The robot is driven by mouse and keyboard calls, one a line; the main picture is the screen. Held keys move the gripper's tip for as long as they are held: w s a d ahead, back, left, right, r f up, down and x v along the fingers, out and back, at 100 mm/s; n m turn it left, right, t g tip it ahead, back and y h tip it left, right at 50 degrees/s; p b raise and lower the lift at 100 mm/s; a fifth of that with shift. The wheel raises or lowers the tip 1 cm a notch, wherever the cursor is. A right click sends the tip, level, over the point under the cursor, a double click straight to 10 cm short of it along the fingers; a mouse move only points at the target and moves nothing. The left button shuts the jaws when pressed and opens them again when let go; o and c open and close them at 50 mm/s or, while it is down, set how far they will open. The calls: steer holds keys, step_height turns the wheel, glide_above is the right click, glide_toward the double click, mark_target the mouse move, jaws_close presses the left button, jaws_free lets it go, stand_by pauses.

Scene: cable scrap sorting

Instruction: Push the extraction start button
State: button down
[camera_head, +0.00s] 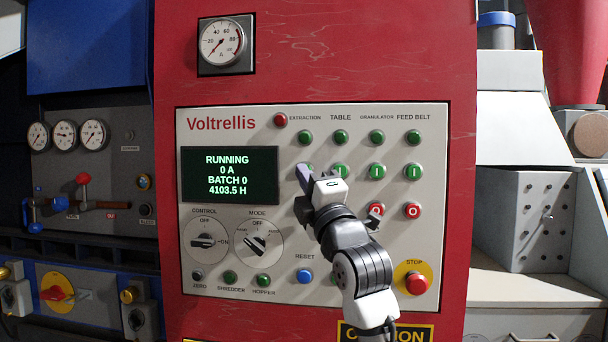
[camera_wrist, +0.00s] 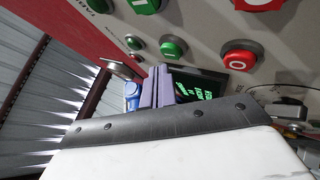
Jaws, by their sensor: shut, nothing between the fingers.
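The extraction start button (camera_head: 309,168) is a green button in the left column, under the EXTRACTION label and a green lamp (camera_head: 305,137). My gripper (camera_head: 302,171) is in front of it and hides much of it. In the head view I cannot tell whether the fingertips touch the button. The fingers are closed together and empty. In the wrist view the closed purple gripper fingers (camera_wrist: 157,86) reach toward the panel, and their tips cover part of the dark display (camera_wrist: 208,88). In the head view the display (camera_head: 229,174) reads RUNNING, 0 A, BATCH 0.
Similar green buttons for table (camera_head: 340,170), granulator (camera_head: 377,171) and feed belt (camera_head: 413,171) are to the right. Red O buttons (camera_head: 413,211) lie below. A blue reset button (camera_head: 304,276) and a red stop button (camera_head: 416,283) sit lower. Rotary knobs (camera_head: 257,244) are at lower left.

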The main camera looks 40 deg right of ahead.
steer(key=shift+s+a+b, duration=1)
steer(key=shift+s+a, duration=0.65)
steer(key=shift+a, duration=0.25)
